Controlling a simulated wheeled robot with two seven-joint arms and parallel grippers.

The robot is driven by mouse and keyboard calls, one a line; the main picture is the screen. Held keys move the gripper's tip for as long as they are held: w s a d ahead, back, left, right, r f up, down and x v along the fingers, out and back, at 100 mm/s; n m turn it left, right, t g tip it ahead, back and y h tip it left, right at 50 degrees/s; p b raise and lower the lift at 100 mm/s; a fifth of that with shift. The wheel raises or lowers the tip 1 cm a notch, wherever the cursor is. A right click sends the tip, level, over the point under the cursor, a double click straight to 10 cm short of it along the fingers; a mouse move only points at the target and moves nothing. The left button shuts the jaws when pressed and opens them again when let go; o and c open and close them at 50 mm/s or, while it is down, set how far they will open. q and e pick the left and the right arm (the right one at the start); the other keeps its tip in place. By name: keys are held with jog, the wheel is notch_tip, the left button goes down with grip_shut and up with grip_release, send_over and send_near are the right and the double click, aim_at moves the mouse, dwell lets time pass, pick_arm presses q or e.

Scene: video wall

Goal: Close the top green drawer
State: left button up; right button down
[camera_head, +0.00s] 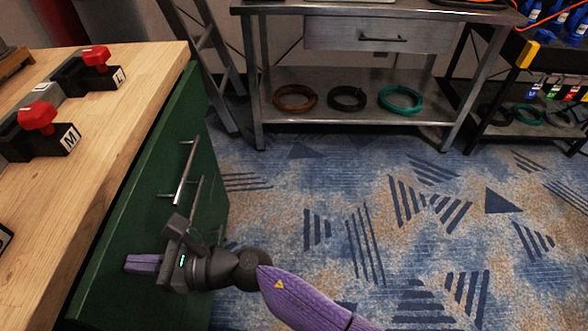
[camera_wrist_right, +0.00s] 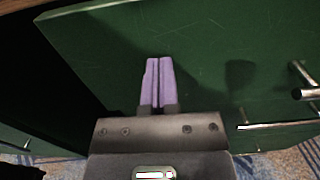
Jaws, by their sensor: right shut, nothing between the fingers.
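The top green drawer (camera_head: 150,170) is in the front of a green cabinet under a wooden top. Its bar handle (camera_head: 187,172) shows in the head view. My right gripper (camera_head: 128,263) has purple fingers, pressed together and empty, close to the green front and to the near side of the handle. In the right wrist view, the shut fingers (camera_wrist_right: 158,62) point at the green panel (camera_wrist_right: 215,55); contact cannot be told. A dark area lies beside the panel's left edge. How far the drawer stands out is unclear. My left gripper is not in view.
The wooden top (camera_head: 120,140) holds black blocks with red knobs (camera_head: 37,116). A lower handle (camera_head: 196,203) sits beneath the first. A metal workbench (camera_head: 350,75) with cable coils stands at the back. The patterned carpet (camera_head: 400,220) to the right is clear.

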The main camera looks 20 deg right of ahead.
jog(key=shift+b+x, duration=0.3)
jog(key=shift+x, duration=0.95)
jog(key=shift+r, duration=0.1)
jog(key=shift+r, duration=0.1)
jog(key=shift+a, duration=0.1)
